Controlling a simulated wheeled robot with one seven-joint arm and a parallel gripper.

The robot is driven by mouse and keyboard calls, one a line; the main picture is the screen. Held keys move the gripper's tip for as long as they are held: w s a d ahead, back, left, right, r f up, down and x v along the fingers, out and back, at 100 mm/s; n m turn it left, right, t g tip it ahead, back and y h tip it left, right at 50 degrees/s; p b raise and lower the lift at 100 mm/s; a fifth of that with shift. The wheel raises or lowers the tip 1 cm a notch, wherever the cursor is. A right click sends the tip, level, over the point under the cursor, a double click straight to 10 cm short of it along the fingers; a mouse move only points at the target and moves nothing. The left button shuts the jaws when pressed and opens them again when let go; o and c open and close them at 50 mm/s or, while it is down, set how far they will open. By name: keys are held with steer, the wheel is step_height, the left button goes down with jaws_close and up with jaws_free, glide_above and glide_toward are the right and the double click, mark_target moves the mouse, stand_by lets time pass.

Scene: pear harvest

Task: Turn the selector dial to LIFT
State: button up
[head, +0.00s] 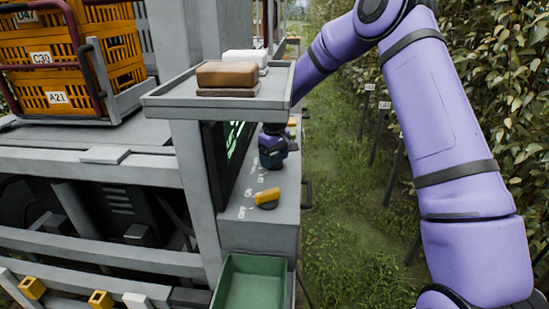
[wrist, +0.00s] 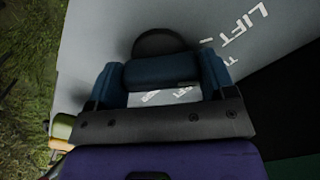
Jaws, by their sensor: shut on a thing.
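The selector dial (wrist: 160,71) shows in the wrist view as a dark blue bar on a round black base, on the grey panel (wrist: 100,25). My gripper (wrist: 161,84) has one blue finger at each end of the bar and is shut on it. White lettering that reads LIFT lies on the panel to the upper right of the dial. More lettering shows between the fingers, partly hidden. In the head view my gripper (head: 273,148) is down at the panel and hides the dial. I cannot tell which label the dial points to.
A yellow knob (head: 267,197) on a dark base sits nearer on the panel. A grey tray (head: 165,101) with brown and white blocks overhangs on the left. A green bin (head: 250,287) is at the front. Orange crates (head: 52,73) stand at left; grass and foliage lie right.

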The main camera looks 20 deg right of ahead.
mark_target(275, 155)
steer(key=shift+n, duration=1)
steer(key=o, duration=0.9)
step_height(275, 155, up, 11)
steer(key=shift+f, duration=0.1)
